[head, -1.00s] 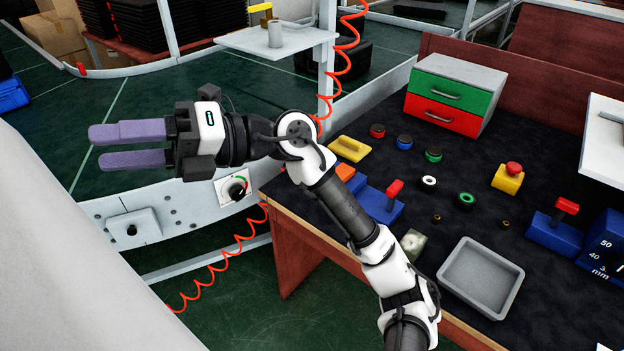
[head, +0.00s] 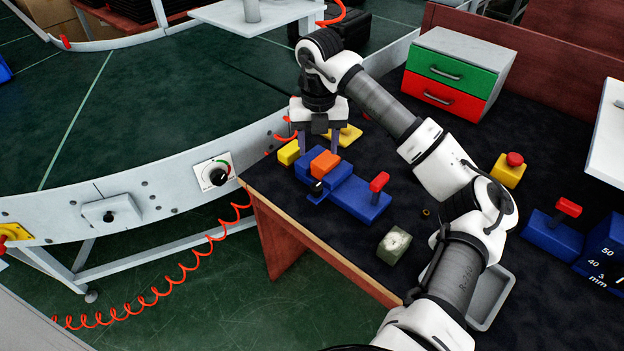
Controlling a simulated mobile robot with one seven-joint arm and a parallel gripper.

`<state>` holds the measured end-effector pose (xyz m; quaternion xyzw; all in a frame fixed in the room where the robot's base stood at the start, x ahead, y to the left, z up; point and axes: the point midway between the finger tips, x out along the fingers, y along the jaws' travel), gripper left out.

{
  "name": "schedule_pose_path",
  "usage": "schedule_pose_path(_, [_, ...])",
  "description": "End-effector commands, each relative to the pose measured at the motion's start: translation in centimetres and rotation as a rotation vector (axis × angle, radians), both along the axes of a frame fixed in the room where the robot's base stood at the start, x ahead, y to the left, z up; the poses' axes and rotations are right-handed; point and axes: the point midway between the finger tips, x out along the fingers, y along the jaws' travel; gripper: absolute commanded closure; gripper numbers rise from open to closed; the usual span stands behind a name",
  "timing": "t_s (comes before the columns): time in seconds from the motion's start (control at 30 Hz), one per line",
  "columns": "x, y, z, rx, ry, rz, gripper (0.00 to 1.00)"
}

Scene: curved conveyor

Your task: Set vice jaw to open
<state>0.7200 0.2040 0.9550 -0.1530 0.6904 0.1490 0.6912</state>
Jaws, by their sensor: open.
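A blue vice (head: 352,198) sits near the left corner of the dark bench. It has a red handle (head: 379,182) at its right end, an orange block (head: 325,163) at its left end and a black knob (head: 316,188) at its front. I cannot tell how wide its jaw stands. My gripper (head: 319,147) points down just behind the orange block.
A yellow block (head: 289,152) and a yellow plate (head: 345,135) lie beside the gripper. A green-and-red drawer box (head: 455,75), a red-topped yellow button (head: 509,170) and another blue device (head: 550,235) stand to the right. My arm covers much of the bench and the grey tray (head: 492,300).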

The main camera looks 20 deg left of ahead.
Motion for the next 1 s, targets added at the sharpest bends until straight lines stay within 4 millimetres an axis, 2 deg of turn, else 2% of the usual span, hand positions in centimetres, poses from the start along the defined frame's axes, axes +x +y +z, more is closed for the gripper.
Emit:
schedule_pose_path(0.4, [-0.2, 0.1, -8.3, 0.005, 0.007, 0.005, 0.48])
schedule_pose_path(0.6, [-0.2, 0.2, -11.3, 0.006, 0.005, 0.006, 0.48])
schedule_pose_path(0.8, [-0.2, 0.2, -12.6, 0.005, 0.002, 0.007, 0.48])
schedule_pose_path(1.0, [-0.2, 0.2, -12.7, 0.005, 0.002, 0.007, 0.48])
